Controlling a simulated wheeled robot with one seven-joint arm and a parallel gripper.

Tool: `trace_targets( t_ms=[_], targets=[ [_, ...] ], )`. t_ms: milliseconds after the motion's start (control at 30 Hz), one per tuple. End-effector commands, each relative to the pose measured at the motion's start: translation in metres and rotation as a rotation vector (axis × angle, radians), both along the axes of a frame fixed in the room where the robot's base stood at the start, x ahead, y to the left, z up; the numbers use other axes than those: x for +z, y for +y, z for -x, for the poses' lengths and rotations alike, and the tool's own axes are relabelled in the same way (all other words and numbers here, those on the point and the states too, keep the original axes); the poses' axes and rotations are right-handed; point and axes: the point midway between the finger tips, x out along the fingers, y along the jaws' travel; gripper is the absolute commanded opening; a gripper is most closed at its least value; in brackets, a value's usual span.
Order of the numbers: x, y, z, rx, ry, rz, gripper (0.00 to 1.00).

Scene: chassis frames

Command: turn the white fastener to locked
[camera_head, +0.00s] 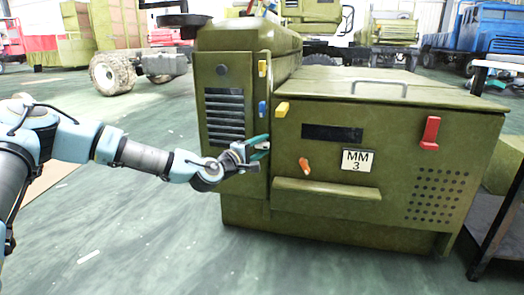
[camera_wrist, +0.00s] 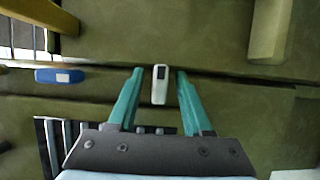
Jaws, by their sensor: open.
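The white fastener (camera_wrist: 160,92) is a small narrow piece with a dark patch near one end. In the wrist view it lies across the dark seam between two olive panels. My gripper (camera_wrist: 157,73) is open, with one teal finger on each side of the fastener and a visible gap on both sides. In the head view my gripper (camera_head: 262,147) is at the seam on the front of the olive cabinet (camera_head: 420,130). There the fastener cannot be made out behind the fingers. A blue fastener (camera_wrist: 59,76) lies along the same seam, left of my gripper in the wrist view.
Yellow (camera_head: 282,109) and blue (camera_head: 262,109) pieces sit just above my gripper. An orange knob (camera_head: 304,164), a red handle (camera_head: 430,133) and a protruding ledge (camera_head: 325,188) are to its right. A dark stand (camera_head: 500,220) is at far right. Floor at left is mostly clear.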

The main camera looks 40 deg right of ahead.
Motion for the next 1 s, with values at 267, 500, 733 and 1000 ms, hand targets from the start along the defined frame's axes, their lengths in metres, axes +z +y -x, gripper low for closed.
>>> trace_targets(
  t_ms=[267,500,733,1000],
  targets=[
    [0.0006,-0.0022,-0.0008,0.001,0.0,0.0,0.5],
    [0.0004,-0.002,-0.0007,0.001,0.0,0.0,0.26],
    [0.0004,-0.0019,-0.0006,0.001,0.0,0.0,0.01],
    [0.0003,-0.0019,-0.0006,0.001,0.0,0.0,0.0]
  ],
)
